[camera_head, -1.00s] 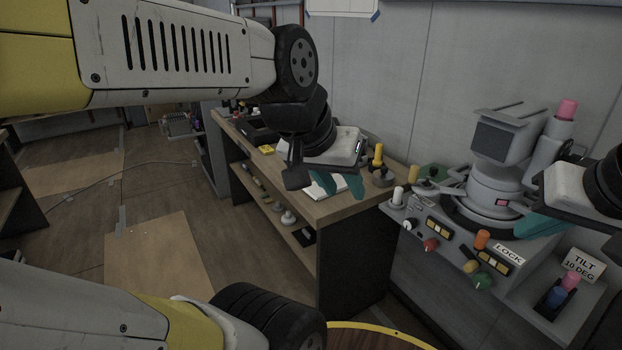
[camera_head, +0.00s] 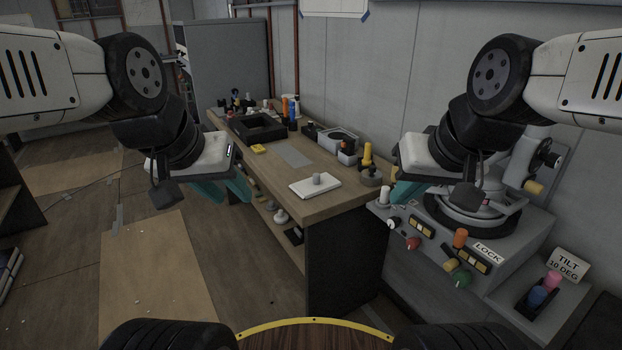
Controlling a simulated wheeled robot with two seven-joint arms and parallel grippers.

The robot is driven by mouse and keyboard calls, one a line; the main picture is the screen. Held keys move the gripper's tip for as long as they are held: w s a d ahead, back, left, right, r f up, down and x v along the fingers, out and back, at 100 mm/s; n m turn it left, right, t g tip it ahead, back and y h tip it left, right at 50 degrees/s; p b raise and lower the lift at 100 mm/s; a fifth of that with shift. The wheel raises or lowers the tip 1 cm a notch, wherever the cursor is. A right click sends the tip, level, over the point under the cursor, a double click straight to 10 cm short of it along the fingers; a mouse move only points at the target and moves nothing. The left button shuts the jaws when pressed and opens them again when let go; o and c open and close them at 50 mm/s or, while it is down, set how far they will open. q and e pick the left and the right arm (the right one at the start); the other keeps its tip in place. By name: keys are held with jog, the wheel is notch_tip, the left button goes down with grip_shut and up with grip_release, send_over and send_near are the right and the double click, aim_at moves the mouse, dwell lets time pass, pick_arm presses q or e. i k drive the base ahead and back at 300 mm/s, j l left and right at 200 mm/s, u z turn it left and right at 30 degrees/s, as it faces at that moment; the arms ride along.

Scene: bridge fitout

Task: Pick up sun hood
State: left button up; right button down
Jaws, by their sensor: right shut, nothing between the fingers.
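A black open box-like frame (camera_head: 258,129) lies on the far part of the wooden bench; it may be the sun hood, but I cannot tell for sure. My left gripper (camera_head: 232,192) hangs in front of the bench's left edge, nearer to me, with its teal fingers apart and nothing between them. My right gripper (camera_head: 402,193) is shut and empty, in front of the grey control console (camera_head: 475,235). My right arm hides the upper part of the device on that console.
The wooden bench (camera_head: 330,205) also holds a white block (camera_head: 315,186), a yellow-topped dark piece (camera_head: 368,160), a grey container (camera_head: 338,138) and several small bottles. The console carries knobs and a LOCK label (camera_head: 488,252). Floor at left is mostly clear.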

aim_at(306, 189)
jog(key=z, duration=1.25)
jog(key=i+j+u, duration=0.55)
jog(key=i+j, duration=0.3)
